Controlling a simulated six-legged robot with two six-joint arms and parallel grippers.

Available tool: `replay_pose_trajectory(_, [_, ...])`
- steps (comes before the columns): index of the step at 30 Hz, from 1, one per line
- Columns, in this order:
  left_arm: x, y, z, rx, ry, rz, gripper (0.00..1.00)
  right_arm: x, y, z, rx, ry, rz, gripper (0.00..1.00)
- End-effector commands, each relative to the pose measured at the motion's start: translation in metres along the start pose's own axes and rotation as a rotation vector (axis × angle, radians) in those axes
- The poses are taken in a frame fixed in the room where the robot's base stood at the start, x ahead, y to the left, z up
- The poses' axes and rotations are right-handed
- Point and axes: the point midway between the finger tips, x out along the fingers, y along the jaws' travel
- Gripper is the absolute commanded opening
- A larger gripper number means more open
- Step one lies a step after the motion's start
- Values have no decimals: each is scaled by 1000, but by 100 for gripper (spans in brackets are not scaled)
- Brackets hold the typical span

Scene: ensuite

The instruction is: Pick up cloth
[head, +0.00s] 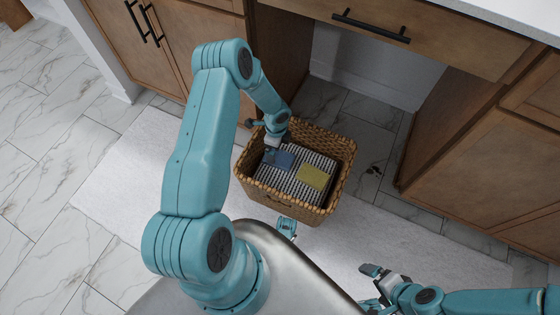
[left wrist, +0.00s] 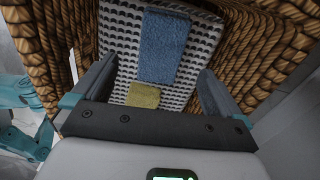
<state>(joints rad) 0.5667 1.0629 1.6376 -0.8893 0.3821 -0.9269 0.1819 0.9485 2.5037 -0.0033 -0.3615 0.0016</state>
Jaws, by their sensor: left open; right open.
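A blue folded cloth (head: 278,159) and a yellow cloth or sponge (head: 314,176) lie on a black-and-white patterned cloth (head: 290,184) inside a brown wicker basket (head: 300,208). My left gripper (head: 270,146) is over the basket's left part, close to the blue cloth and partly covering it. In the left wrist view the open fingers (left wrist: 157,68) frame the blue cloth (left wrist: 163,47), with the yellow one (left wrist: 143,96) nearer the gripper's base. Nothing is between the fingers that I can see gripped. My right gripper (head: 374,287) is open and empty, below and right of the basket.
The basket stands on a pale rug (head: 130,180) over marble tiles. Wooden cabinets (head: 480,170) rise on the right, with a drawer (head: 400,25) above an open recess behind the basket. The rug left of the basket is clear.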

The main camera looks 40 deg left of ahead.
Motion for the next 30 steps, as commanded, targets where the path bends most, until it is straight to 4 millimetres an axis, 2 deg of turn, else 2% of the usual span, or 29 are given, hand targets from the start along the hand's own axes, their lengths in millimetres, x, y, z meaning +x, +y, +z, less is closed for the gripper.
replay_pose_trajectory(1, [10,0,0,0,0,1,100,4,2,-1,2,2,0,97])
replay_pose_trajectory(8, [23,-1,-3,2,0,0,100,8,4,-2,6,6,1,97])
replay_pose_trajectory(17, [68,-3,-10,1,0,0,100,26,14,-8,19,20,2,97])
replay_pose_trajectory(24, [69,-4,-10,1,0,-1,100,25,14,-8,20,21,2,97])
replay_pose_trajectory(25, [69,-4,-10,1,0,-1,94,25,14,-8,20,21,2,97])
replay_pose_trajectory(27, [69,-3,-10,1,0,-1,71,25,14,-8,20,21,2,97])
replay_pose_trajectory(30, [69,-3,-10,1,0,-1,42,25,14,-8,20,20,2,97])
